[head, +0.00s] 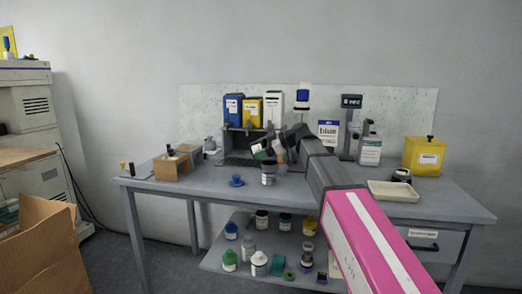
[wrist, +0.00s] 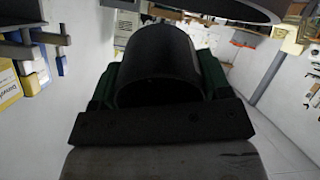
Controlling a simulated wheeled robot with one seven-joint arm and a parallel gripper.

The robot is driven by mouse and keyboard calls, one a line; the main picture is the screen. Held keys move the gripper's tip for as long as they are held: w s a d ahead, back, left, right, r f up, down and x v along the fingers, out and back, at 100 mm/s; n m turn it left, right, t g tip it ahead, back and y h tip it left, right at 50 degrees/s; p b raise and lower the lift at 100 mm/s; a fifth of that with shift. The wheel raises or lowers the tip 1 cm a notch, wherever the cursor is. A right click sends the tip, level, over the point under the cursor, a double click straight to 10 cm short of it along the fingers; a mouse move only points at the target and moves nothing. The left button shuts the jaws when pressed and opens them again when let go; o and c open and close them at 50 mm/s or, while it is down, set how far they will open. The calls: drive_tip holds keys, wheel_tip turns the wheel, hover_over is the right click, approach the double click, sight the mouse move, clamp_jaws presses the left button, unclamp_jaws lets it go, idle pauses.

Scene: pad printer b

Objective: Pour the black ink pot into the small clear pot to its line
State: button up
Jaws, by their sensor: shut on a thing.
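My gripper (head: 268,149) is above the middle of the grey bench, at the end of my dark arm. In the wrist view its green finger pads sit on both sides of a dark, round-ended pot (wrist: 165,65), and it is shut on it. The pot appears tilted in the head view, but its mouth and contents cannot be made out. A small jar with a pale label (head: 268,174) stands on the bench just below my gripper. I cannot tell whether it is the clear pot, and no fill line can be made out.
A blue lid-like piece (head: 237,181) lies left of the jar. A cardboard box (head: 178,165) stands further left. A beige tray (head: 393,190), a dark round item (head: 401,175) and a yellow container (head: 425,156) are at right. Bottles line the back; several pots fill the lower shelf (head: 217,262).

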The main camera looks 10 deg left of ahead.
drive_tip(key=shift+r, duration=0.1)
idle(0.5)
idle(0.7)
drive_tip(key=shift+a+h, duration=0.1)
drive_tip(key=shift+h, duration=0.5)
drive_tip(key=shift+w+a+r+h, duration=0.15)
drive_tip(key=shift+r+h, duration=0.2)
drive_tip(key=shift+h, duration=0.45)
drive_tip(key=shift+r+h, duration=0.3)
drive_tip(key=shift+h, duration=0.6)
